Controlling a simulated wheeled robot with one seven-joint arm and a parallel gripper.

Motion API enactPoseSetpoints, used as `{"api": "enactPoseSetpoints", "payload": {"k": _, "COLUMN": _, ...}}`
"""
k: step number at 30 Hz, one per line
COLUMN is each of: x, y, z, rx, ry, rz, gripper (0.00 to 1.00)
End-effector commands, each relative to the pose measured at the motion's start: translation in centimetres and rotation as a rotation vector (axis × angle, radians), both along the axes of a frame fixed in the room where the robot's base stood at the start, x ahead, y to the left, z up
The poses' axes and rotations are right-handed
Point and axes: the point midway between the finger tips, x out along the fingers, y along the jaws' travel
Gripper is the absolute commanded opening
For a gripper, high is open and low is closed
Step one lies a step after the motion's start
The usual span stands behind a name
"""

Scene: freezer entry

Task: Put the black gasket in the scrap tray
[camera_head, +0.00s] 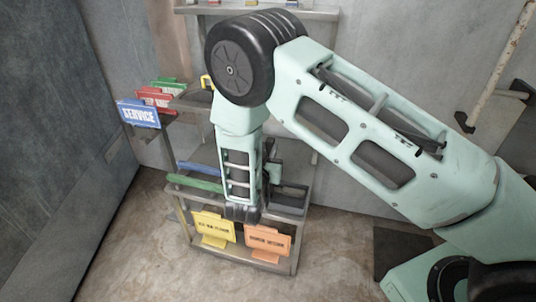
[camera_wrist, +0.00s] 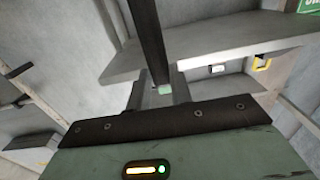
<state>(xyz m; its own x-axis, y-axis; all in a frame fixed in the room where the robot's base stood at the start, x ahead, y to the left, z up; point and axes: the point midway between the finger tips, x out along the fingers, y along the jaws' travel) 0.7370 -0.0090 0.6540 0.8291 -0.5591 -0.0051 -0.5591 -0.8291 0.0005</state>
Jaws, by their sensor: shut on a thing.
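A long black strip, which looks like the black gasket (camera_wrist: 148,38), stands between the two fingers of my gripper (camera_wrist: 160,92) in the wrist view. My gripper is shut on it, and the strip reaches up out of the top of that view. In the head view my arm hides most of the gripper and I cannot make out the held strip. I cannot tell which container is the scrap tray, as the small labels are hard to read.
A metal rack carries a blue sign (camera_head: 140,115), a red sign (camera_head: 155,99), a yellow sign (camera_head: 214,228) and an orange sign (camera_head: 267,242). A blue bar (camera_head: 198,168) and a green bar (camera_head: 194,182) lie on its lower level. A wall shelf (camera_wrist: 205,42) is close in the wrist view.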

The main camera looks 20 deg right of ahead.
Motion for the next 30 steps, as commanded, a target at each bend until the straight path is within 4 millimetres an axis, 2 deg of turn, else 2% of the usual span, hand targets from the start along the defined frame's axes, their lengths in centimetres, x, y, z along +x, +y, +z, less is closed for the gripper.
{"api": "enactPoseSetpoints", "payload": {"k": 1, "x": 0.0, "y": 0.0, "z": -0.5, "rx": -0.001, "ry": -0.001, "rz": 0.000, "gripper": 0.00}}
{"api": "enactPoseSetpoints", "payload": {"k": 12, "x": 0.0, "y": 0.0, "z": -0.9, "rx": 0.000, "ry": -0.001, "rz": 0.000, "gripper": 0.00}}
{"api": "enactPoseSetpoints", "payload": {"k": 13, "x": 0.0, "y": 0.0, "z": -0.9, "rx": 0.001, "ry": -0.001, "rz": 0.000, "gripper": 0.24}}
{"api": "enactPoseSetpoints", "payload": {"k": 15, "x": 0.0, "y": 0.0, "z": -0.8, "rx": 0.001, "ry": -0.001, "rz": 0.000, "gripper": 0.43}}
{"api": "enactPoseSetpoints", "payload": {"k": 26, "x": 0.0, "y": 0.0, "z": -0.2, "rx": 0.002, "ry": -0.001, "rz": 0.000, "gripper": 0.43}}
{"api": "enactPoseSetpoints", "payload": {"k": 30, "x": -1.5, "y": 1.0, "z": -0.4, "rx": 0.001, "ry": 0.002, "rz": 0.002, "gripper": 0.43}}
